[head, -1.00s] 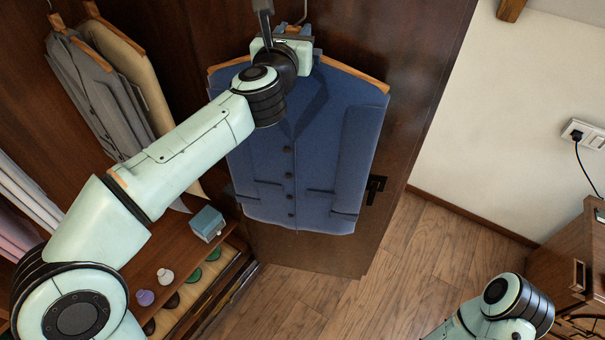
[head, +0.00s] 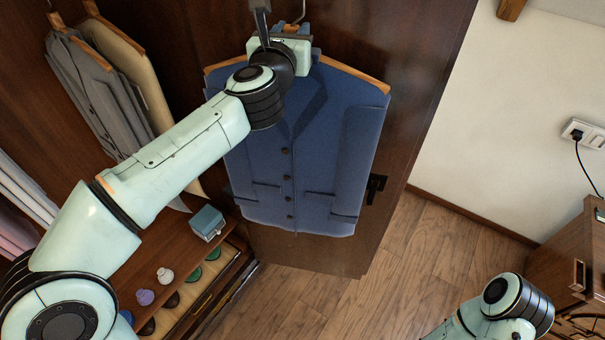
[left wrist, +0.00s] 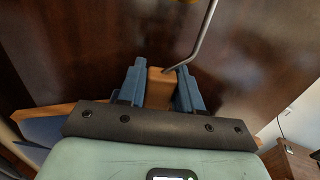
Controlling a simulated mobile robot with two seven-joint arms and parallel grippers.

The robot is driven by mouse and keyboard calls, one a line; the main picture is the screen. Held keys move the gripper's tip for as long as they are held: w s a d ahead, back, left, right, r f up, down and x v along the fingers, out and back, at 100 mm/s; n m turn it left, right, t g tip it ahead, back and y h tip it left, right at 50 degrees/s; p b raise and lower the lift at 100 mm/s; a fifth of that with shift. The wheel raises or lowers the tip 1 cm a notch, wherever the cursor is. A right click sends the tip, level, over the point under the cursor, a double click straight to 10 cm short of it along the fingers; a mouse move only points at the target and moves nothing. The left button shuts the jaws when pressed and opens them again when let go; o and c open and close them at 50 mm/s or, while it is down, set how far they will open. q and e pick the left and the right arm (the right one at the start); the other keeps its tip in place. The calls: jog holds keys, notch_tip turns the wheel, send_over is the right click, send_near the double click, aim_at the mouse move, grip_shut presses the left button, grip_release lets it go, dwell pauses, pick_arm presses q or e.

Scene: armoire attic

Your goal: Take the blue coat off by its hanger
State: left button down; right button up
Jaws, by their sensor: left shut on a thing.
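The blue coat (head: 285,170) hangs in front of the dark brown door in the head view, buttoned and facing me. Its wooden hanger (head: 355,74) shows at both shoulders. The hanger's wooden neck (left wrist: 158,88) and grey metal hook (left wrist: 204,45) show in the left wrist view. My left gripper (left wrist: 160,86) is shut on the hanger, with its blue fingers on either side of the neck. In the head view my left gripper (head: 297,33) is at the coat's top, partly hidden by my wrist. The hook's upper end is out of view. My right gripper is out of view.
A grey jacket (head: 95,95) and a beige garment (head: 135,75) hang at the left. Below are a small blue box (head: 207,222) and an open drawer (head: 190,292) with round items. A black door handle (head: 376,188) is beside the coat. Wood floor is clear at lower middle.

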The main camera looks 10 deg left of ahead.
pick_arm(q)
jog(key=shift+s+r, duration=0.2)
jog(key=shift+s, duration=0.4)
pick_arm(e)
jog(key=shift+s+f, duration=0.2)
pick_arm(q)
jog(key=shift+f+b, duration=0.35)
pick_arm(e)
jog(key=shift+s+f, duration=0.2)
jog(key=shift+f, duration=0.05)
pick_arm(q)
jog(key=c, duration=0.7)
grip_release()
jog(key=shift+w+d, duration=0.1)
jog(key=shift+f, duration=0.2)
jog(key=s+b, duration=0.1)
jog(key=s, duration=0.3)
jog(key=s+b, duration=0.1)
jog(key=s, duration=0.8)
jog(key=shift+s+d+r+b, duration=0.15)
jog(key=shift+s+d+b, duration=0.1)
jog(key=shift+b, duration=0.15)
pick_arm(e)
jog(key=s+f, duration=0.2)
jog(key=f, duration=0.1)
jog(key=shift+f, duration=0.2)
